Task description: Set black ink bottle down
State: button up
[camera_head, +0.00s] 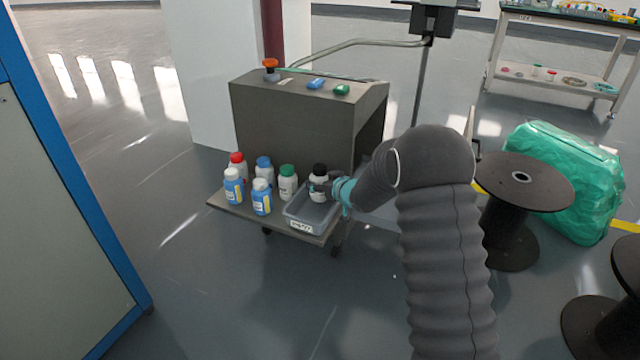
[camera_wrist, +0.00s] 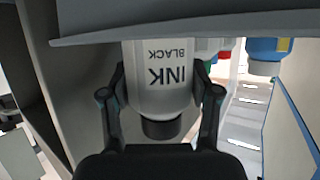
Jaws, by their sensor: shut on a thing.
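The black ink bottle (camera_head: 319,184) is white with a black cap and stands upright in the head view, over the grey tray labelled "empty" (camera_head: 299,222). In the wrist view the bottle (camera_wrist: 160,80) reads "INK BLACK" and appears upside down. My gripper (camera_wrist: 160,100) is shut on the bottle, one finger on each side. In the head view my gripper (camera_head: 330,188) reaches in from the right. The bottle's base lies at or just above the tray floor; I cannot tell whether it touches.
Left of the tray, bottles with red (camera_head: 237,163), blue (camera_head: 264,170) and green (camera_head: 287,182) caps and two white-capped blue bottles (camera_head: 262,196) crowd the shelf (camera_head: 232,206). A grey cabinet (camera_head: 290,119) rises behind. Cable spools (camera_head: 508,207) stand to the right.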

jog(key=shift+f+b, duration=0.3)
jog(key=shift+f, duration=0.05)
jog(key=shift+f, duration=0.2)
jog(key=o, duration=1.3)
jog(key=shift+r, duration=0.2)
jog(key=v, duration=0.8)
jog(key=p+v, duration=0.1)
jog(key=v, duration=0.3)
jog(key=shift+r, duration=0.45)
